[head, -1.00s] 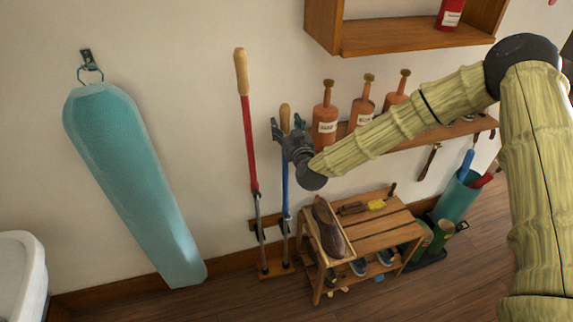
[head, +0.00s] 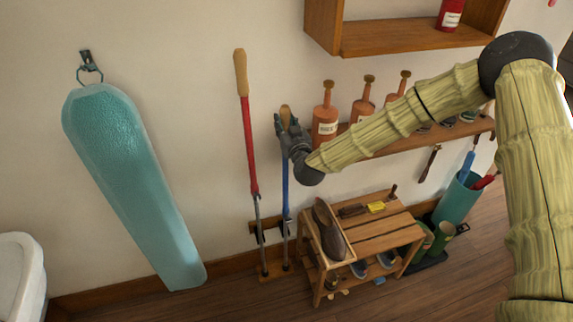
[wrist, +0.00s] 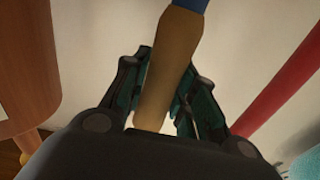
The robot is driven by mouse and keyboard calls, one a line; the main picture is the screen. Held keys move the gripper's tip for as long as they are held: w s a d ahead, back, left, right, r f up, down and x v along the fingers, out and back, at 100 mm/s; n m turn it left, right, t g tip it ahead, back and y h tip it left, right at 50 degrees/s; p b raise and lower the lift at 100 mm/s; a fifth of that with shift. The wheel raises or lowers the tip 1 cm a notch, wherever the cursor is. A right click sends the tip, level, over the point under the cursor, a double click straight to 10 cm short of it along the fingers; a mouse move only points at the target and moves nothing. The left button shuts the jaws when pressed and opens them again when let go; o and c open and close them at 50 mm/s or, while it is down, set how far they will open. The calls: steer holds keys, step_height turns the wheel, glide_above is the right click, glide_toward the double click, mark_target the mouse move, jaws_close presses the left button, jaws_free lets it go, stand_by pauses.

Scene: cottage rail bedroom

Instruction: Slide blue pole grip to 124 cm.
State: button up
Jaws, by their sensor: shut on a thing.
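The blue pole (head: 285,192) stands upright against the wall, with a tan wooden grip (head: 285,109) at its top. My gripper (head: 287,124) is at this grip, fingers on either side of it, shut on it. In the wrist view the tan grip (wrist: 166,68) runs between the dark green fingers (wrist: 164,100), with a bit of blue shaft (wrist: 192,4) at the top edge. The fingers hide part of the grip, and no height marking can be read.
A red pole (head: 249,145) with a tan grip stands close on the left. A wall shelf (head: 420,138) with orange bottles (head: 325,124) is close on the right. A wooden shoe rack (head: 376,242) stands below. A teal ironing board (head: 130,180) hangs at left.

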step_height(320, 180, up, 19)
steer(key=p, duration=0.7)
steer(key=shift+p, duration=0.35)
stand_by(3.4)
stand_by(0.3)
steer(key=o, duration=1.2)
steer(key=shift+c, duration=0.2)
steer(key=b+v, duration=0.1)
steer(key=v, duration=0.9)
steer(key=shift+b, duration=0.3)
